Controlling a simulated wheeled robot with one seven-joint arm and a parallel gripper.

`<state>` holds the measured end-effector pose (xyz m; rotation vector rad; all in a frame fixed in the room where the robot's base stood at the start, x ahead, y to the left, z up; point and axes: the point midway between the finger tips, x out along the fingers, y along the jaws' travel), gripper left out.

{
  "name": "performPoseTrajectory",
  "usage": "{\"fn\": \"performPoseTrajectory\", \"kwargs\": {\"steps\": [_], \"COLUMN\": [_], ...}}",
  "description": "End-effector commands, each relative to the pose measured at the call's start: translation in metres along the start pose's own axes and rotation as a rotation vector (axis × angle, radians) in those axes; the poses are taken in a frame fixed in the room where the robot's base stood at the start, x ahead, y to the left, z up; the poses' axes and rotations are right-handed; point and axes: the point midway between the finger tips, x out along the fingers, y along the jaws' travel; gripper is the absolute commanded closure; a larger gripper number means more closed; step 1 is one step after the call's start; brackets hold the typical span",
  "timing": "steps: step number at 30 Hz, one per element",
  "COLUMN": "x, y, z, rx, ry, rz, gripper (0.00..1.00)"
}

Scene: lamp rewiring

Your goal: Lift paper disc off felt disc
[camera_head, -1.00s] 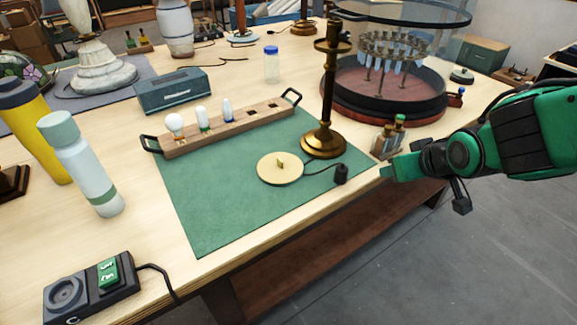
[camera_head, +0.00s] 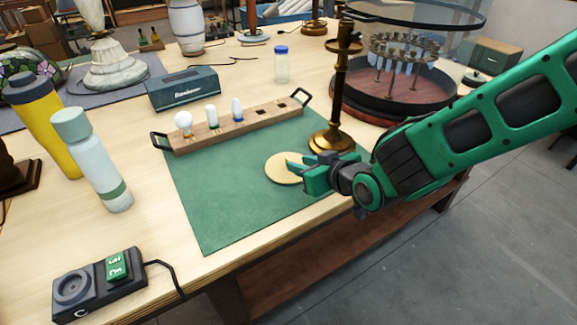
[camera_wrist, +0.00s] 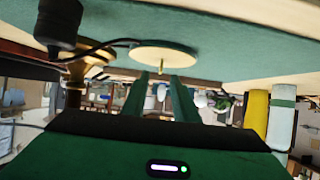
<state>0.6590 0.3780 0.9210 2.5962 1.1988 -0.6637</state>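The pale cream paper disc (camera_head: 277,170) lies flat on the green mat, beside the base of the brass lamp stand (camera_head: 330,142). In the wrist view the paper disc (camera_wrist: 172,55) shows upside down, with a small upright brass-coloured tab (camera_wrist: 161,66) near its middle. My gripper (camera_head: 296,168) is at the right side of the disc and covers part of it. In the wrist view my gripper's (camera_wrist: 158,80) two green fingers are apart, with the tab in line with the gap between them. I cannot tell whether they touch the disc. No felt disc can be made out.
A wooden bulb holder (camera_head: 240,128) with black handles stands behind the disc. A black plug (camera_wrist: 60,22) and cord lie close to my gripper. A glass-topped round stand (camera_head: 390,95) is at the back right. The mat's (camera_head: 215,205) front left is clear.

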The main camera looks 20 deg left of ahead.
Motion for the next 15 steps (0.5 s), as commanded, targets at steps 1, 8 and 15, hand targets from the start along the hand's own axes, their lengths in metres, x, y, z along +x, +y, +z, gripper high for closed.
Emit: {"fn": "performPoseTrajectory", "kwargs": {"steps": [1, 8, 15], "x": [0.003, 0.013, 0.042], "y": [0.0, 0.0, 0.0], "z": [0.0, 0.001, 0.002], "rx": [0.001, 0.001, 0.001], "ry": [0.0, -0.002, -0.001], "rz": [-0.001, 0.0, -0.001], "gripper": [0.73, 0.73, 0.73]}}
